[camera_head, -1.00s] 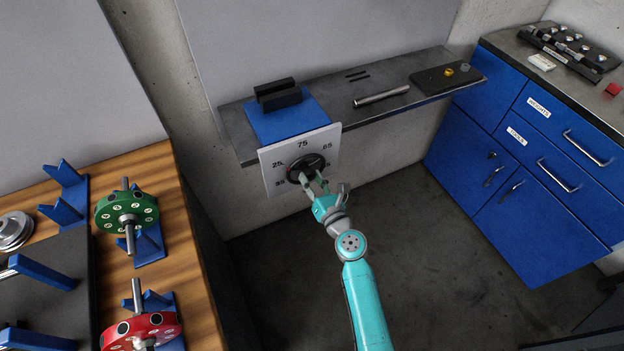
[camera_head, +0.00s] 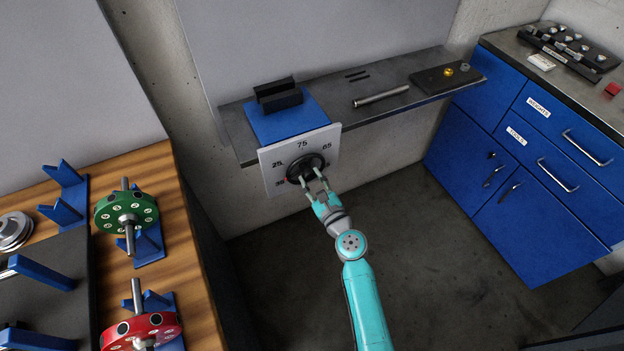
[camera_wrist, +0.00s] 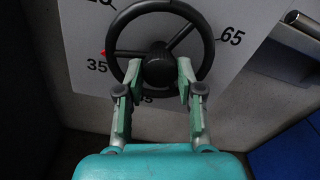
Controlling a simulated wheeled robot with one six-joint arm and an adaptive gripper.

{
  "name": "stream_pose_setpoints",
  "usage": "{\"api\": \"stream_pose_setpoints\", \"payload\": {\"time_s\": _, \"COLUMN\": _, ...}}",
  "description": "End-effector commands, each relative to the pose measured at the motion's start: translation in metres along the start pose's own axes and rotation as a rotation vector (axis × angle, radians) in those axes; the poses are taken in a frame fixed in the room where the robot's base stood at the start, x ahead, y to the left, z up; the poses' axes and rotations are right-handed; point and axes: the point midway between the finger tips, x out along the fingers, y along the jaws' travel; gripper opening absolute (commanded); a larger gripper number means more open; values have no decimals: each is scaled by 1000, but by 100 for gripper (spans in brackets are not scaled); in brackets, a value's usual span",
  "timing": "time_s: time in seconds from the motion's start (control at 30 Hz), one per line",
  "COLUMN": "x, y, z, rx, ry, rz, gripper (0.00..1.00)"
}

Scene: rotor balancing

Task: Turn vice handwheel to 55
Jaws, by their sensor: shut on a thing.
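The black handwheel (camera_head: 297,165) sits on a pale dial plate (camera_head: 272,160) on the front of the blue vice (camera_head: 262,124). In the wrist view the handwheel (camera_wrist: 160,7) shows its rim, spokes and round hub. A red pointer mark (camera_wrist: 104,53) is at the wheel's left, just above the number 35.
The vice stands on a grey shelf (camera_head: 235,124) with a metal rod (camera_head: 381,96) and a dark block (camera_head: 432,82) to its right. Blue cabinets (camera_head: 545,195) stand at right. A wooden bench (camera_head: 185,240) with green (camera_head: 110,215) and red rotors (camera_head: 160,329) is at left.

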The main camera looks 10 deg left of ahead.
Motion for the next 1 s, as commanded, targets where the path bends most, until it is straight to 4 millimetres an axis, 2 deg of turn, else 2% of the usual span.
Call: {"api": "stream_pose_setpoints", "payload": {"time_s": 1.0, "x": 0, "y": -1, "z": 0, "rx": -966, "ry": 0, "rz": 0, "gripper": 2}}
